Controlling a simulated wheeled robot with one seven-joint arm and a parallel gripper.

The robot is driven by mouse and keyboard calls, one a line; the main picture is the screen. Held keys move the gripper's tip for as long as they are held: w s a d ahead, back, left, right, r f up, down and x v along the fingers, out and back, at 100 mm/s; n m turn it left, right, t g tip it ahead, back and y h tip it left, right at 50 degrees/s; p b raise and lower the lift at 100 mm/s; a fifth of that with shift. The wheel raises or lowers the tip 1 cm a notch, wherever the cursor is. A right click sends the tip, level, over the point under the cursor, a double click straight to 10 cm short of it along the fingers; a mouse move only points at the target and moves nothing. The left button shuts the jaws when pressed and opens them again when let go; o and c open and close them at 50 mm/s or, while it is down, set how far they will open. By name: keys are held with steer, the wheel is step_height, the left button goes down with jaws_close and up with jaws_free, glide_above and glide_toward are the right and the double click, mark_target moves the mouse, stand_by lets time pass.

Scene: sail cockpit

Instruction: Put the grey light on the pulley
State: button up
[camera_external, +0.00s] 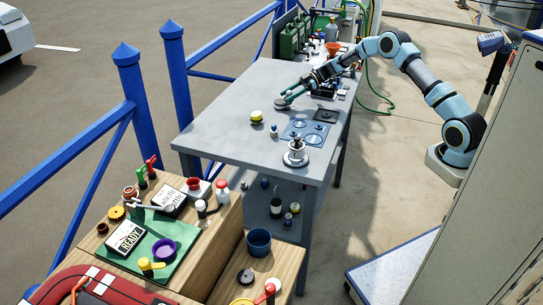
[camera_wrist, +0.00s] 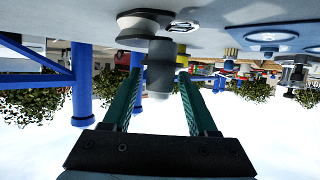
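My gripper (camera_external: 290,96) is low over the far left part of the grey table. In the wrist view, which is upside down, its two teal fingers (camera_wrist: 160,75) are spread, with visible gaps beside a stepped grey cylinder, apparently the grey light (camera_wrist: 159,70). The disc also shows on the table beside the fingertips in the external view (camera_external: 281,104). The light is not distinct there.
A yellow-topped piece (camera_external: 257,116) and a small dark piece (camera_external: 274,131) stand nearby on the table (camera_external: 225,125). A blue plate with round recesses (camera_external: 305,132) and a silver winch-like piece (camera_external: 295,153) are nearer. The left part of the tabletop is clear.

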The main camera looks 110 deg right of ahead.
steer(key=shift+o, duration=0.4)
steer(key=shift+r, duration=0.1)
steer(key=shift+r+p, duration=0.15)
steer(key=shift+p, duration=0.2)
steer(key=b+v, duration=0.3)
steer(key=v, duration=0.9)
steer(key=shift+b, duration=0.35)
